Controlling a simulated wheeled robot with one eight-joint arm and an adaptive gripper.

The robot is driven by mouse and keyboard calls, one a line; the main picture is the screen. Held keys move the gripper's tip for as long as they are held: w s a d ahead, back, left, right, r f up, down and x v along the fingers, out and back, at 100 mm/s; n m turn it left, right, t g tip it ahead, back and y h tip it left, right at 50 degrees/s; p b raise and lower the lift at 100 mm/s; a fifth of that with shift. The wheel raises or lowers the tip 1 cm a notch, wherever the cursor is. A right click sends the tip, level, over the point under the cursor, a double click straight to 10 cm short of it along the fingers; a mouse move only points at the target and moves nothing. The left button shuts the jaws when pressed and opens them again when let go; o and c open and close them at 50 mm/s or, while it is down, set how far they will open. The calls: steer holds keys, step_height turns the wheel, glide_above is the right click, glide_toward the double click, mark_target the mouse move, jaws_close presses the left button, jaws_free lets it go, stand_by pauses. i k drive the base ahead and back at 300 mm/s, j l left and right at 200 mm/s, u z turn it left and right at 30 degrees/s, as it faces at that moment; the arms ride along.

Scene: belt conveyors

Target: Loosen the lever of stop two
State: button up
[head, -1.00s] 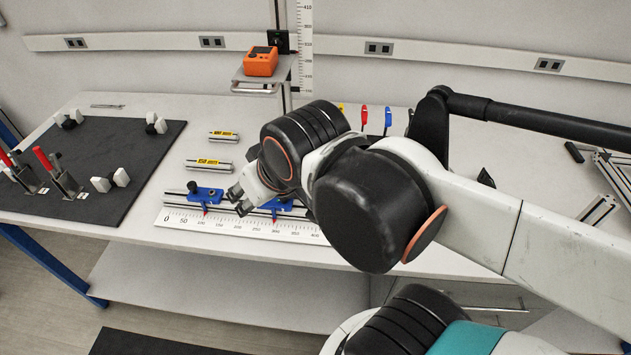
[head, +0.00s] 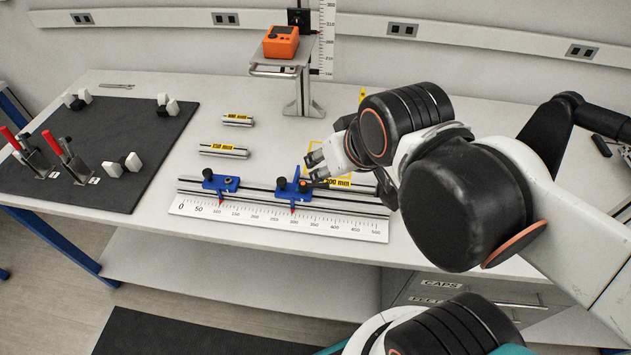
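Two blue stops sit on a metal rail (head: 256,189) behind a white ruler (head: 340,223). The left stop (head: 222,184) has its red pointer near 100 and a dark knob on top. The right stop, seemingly stop two (head: 292,195), has its red pointer near 300, a black knob (head: 282,183) and a small dark part with orange, perhaps its lever (head: 303,186). My gripper (head: 309,171) is just behind and above the right stop, its fingers spread and pointing left. Nothing shows between them. Whether a finger touches the lever cannot be told.
Metal bars labelled in yellow lie behind the rail, one (head: 224,150) at left and a shorter one (head: 238,120) farther back. A dark mat (head: 110,150) with red-handled clamps is at left. An orange device (head: 281,42) stands on a raised shelf. My arm covers the right side.

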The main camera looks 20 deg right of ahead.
mark_target(304, 187)
steer(key=j+z, duration=0.25)
steer(key=j, duration=0.35)
steer(key=k+j+z, duration=0.25)
steer(key=j, duration=0.4)
steer(key=i, duration=0.1)
